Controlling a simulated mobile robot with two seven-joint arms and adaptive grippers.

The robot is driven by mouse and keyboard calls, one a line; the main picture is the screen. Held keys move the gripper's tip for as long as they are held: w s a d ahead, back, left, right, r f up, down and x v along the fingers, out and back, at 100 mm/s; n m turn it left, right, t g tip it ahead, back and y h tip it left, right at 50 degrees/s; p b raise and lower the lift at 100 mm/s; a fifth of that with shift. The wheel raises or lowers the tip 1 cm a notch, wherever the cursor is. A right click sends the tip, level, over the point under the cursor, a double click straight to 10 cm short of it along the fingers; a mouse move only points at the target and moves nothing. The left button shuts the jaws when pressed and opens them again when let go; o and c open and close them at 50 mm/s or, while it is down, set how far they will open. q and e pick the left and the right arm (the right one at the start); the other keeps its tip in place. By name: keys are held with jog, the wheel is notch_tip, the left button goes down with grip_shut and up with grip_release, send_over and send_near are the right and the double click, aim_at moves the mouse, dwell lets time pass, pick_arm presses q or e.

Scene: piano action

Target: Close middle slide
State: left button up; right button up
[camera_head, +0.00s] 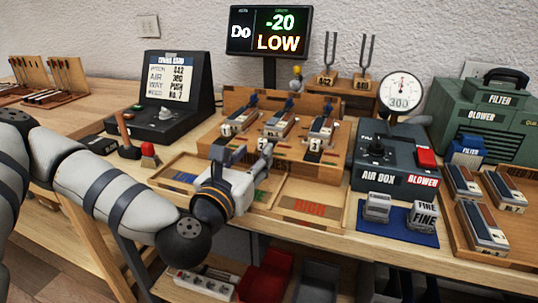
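A wooden rack (222,103) at the middle of the bench holds three grey-and-brown slide units side by side. The middle slide (279,123) sits between the left slide (240,121) and the right slide (318,132). My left gripper (247,151) is in front of the rack, below the left and middle slides. Its two fingers are spread apart with nothing visible between them. The right finger is close to the front end of the middle slide; I cannot tell whether they touch. My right gripper is not in view.
A display (269,31) reading "-20 LOW" stands behind the rack. The air box (393,155) with a gauge (400,92) is to the right. A tray (459,240) of more slide units lies far right. A red-topped tool (149,152) stands left of my gripper.

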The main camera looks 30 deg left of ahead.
aim_at(261, 141)
pick_arm(q)
jog(key=w, duration=0.1)
jog(key=w+r, duration=0.1)
jog(key=w, duration=0.1)
jog(key=shift+a+r, duration=0.2)
jog(key=shift+a, duration=0.1)
jog(key=shift+w, duration=0.3)
jog(key=shift+a, duration=0.1)
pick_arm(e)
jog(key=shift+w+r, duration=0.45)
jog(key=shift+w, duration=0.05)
pick_arm(q)
jog(key=shift+f, duration=0.1)
grip_shut()
